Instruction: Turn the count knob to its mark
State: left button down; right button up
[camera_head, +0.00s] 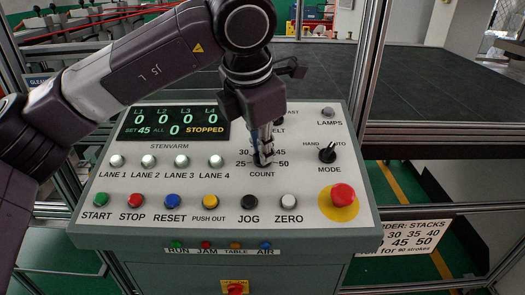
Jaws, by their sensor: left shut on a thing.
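The count knob (263,162) sits in the middle of the control panel (320,235), above the word COUNT. Numbers 25, 30, 45 and 50 show around it; its pointer and any marks between are hidden by my gripper. My left gripper (263,152) comes down from above and is shut on the knob. The display (173,122) at the panel's upper left reads SET 45, zeros for the lanes, and STOPPED. A sign (400,236) at the right edge is partly hidden and shows ORDER: STACKS with several numbers. My right gripper is not in view.
The mode knob (327,155) stands right of the count knob, with the red stop button (343,195) below it. A row of push buttons, including black JOG (249,202) and white ZERO (289,201), lies just below. A dark table (430,85) lies behind.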

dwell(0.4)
pick_arm(q)
jog(key=c, duration=2)
grip_release()
jog(key=shift+c, duration=0.2)
jog(key=v, duration=1.2)
